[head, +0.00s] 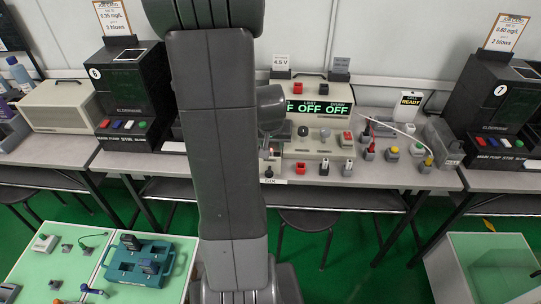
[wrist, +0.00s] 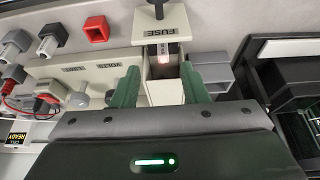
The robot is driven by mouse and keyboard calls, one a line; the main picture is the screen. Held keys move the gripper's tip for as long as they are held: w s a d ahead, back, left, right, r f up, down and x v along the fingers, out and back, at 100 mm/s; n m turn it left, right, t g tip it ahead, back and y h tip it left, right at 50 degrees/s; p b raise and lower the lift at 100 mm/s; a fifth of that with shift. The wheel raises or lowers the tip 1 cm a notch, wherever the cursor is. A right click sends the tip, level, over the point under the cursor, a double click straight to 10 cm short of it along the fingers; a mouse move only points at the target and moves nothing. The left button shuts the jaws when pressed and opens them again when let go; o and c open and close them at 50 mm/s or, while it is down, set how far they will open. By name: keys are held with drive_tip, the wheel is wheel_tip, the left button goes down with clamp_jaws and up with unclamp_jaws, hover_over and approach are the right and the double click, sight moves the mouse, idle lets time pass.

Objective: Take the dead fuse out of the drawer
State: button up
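The fuse drawer (wrist: 177,18) is pulled out of the pale instrument in the wrist view, its FUSE plate at the top with a black knob. The fuse (wrist: 166,50) lies in the drawer, a small light tube with a pinkish-orange patch. My gripper (wrist: 160,88) is open, its green fingers apart on either side of the drawer's body. Nothing is visibly held between them. In the head view the pale power supply (head: 318,120) reads "OFF OFF", and the drawer front (head: 269,171) shows low on its left side. My arm hides the gripper there.
Red, grey and white sockets (wrist: 96,29) sit left of the drawer in the wrist view. Cable plugs (head: 370,152) stand right of the supply in the head view. Black testers (head: 497,105) flank the bench. A teal carrier (head: 140,262) lies on the light-green table at the lower left.

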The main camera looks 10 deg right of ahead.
sight(271, 155)
drive_tip(key=shift+w+x, duration=0.15)
drive_tip(key=shift+x, duration=1.65)
drive_tip(key=shift+w+x, duration=0.15)
drive_tip(key=shift+x, duration=1.65)
drive_tip(key=shift+r, duration=0.15)
drive_tip(key=shift+c, duration=0.2)
clamp_jaws()
